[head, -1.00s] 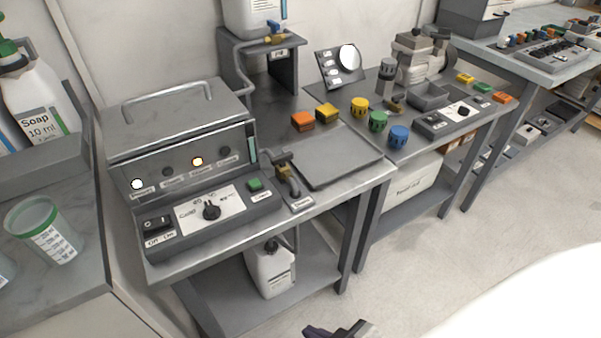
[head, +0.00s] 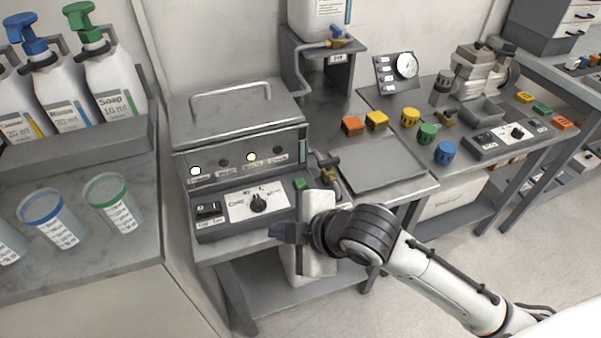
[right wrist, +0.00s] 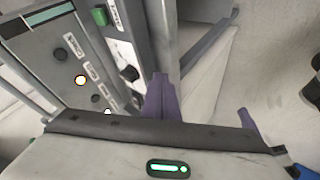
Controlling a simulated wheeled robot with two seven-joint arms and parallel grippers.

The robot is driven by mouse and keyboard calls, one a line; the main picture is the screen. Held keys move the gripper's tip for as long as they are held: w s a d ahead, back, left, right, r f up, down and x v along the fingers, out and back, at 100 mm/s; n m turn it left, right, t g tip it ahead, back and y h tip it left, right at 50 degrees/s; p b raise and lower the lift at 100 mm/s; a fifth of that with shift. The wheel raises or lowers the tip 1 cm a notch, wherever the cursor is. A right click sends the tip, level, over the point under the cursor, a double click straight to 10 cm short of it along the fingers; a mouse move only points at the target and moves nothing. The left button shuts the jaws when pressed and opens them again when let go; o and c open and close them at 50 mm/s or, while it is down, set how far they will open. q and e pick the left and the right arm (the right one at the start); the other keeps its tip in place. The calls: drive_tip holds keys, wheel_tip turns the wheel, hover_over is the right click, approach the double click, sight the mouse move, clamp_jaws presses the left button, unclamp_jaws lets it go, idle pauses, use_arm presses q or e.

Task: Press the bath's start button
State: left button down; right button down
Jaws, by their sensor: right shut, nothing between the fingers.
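The bath (head: 240,110) is a grey box with a handled lid on the left bench. Its front panel has a black switch (head: 208,209), a dial (head: 258,202) and a green button (head: 300,183) at the right end. A white lamp and an orange lamp are lit. My right gripper (head: 274,231), with purple fingers, is shut and empty in front of the panel, below and left of the green button, apart from it. In the right wrist view its fingers (right wrist: 160,80) point towards the bench edge, and the green button (right wrist: 99,17) shows at upper left. My left gripper is out of view.
A brass tap (head: 328,178) stands right of the panel, close to my right wrist. A flat grey plate (head: 385,163) and coloured blocks lie further right. The floor in front is clear.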

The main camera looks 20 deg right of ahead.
sight(300, 183)
drive_tip(key=w+r+n, duration=0.2)
drive_tip(key=w+d+r+n, duration=0.1)
drive_tip(key=w+r+n, duration=0.1)
drive_tip(key=n, duration=0.1)
drive_tip(key=w+d+r+n+h, duration=0.1)
drive_tip(key=w+r+n, duration=0.1)
drive_tip(key=r, duration=0.1)
drive_tip(key=shift+w+d+r+n+t+p, duration=0.1)
drive_tip(key=shift+w+d+n+t+p, duration=0.05)
drive_tip(key=shift+n+t+p, duration=0.2)
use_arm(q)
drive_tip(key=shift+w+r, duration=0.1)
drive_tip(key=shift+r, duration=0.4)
use_arm(e)
drive_tip(key=w+d+r+n+h, duration=0.2)
drive_tip(key=w+d+r+n, duration=0.1)
drive_tip(key=d+r+n, duration=0.1)
drive_tip(key=shift+w+d+r+t, duration=0.4)
drive_tip(key=shift+d+r, duration=0.3)
drive_tip(key=shift+d, duration=0.15)
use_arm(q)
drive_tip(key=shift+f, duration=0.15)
use_arm(e)
drive_tip(key=shift+f+n, duration=0.1)
drive_tip(key=shift+n, duration=0.15)
